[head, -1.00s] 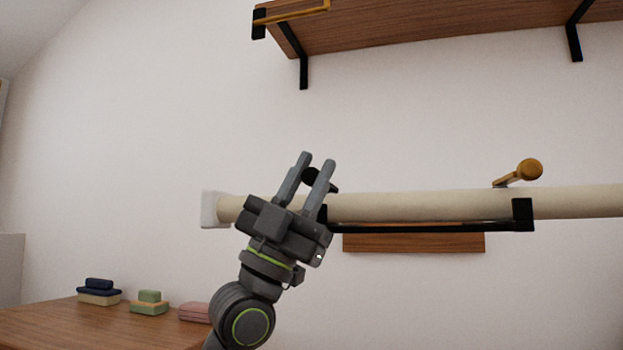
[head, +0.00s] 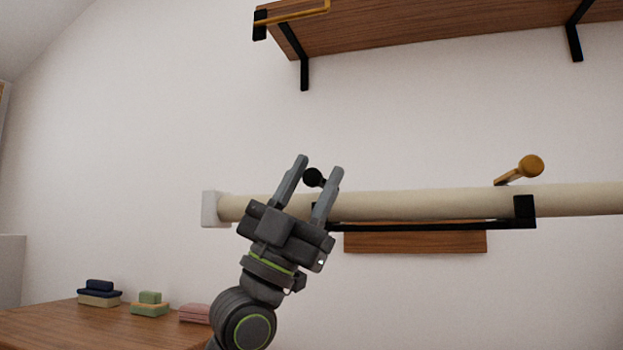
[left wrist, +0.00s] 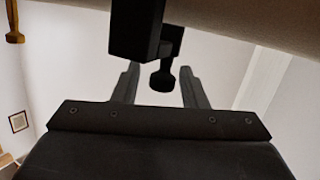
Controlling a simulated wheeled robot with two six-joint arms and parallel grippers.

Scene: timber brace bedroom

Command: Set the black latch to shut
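The black latch (head: 314,177) shows its round knob in the head view, above the left part of a long cream pole. My left gripper (head: 318,165) is open, its two fingers pointing up with the knob between them in the picture. I cannot tell whether either finger touches it. In the left wrist view the black latch knob (left wrist: 162,80) hangs between the spread fingers of my left gripper (left wrist: 161,85). My right gripper is not in view.
The cream pole (head: 420,205) runs across on a black bracket (head: 524,210). An orange-yellow latch (head: 529,167) stands at its right. A wooden shelf (head: 430,28) is overhead. Folded cloth-like stacks lie on a wooden table (head: 90,325) at lower left. The wall between is clear.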

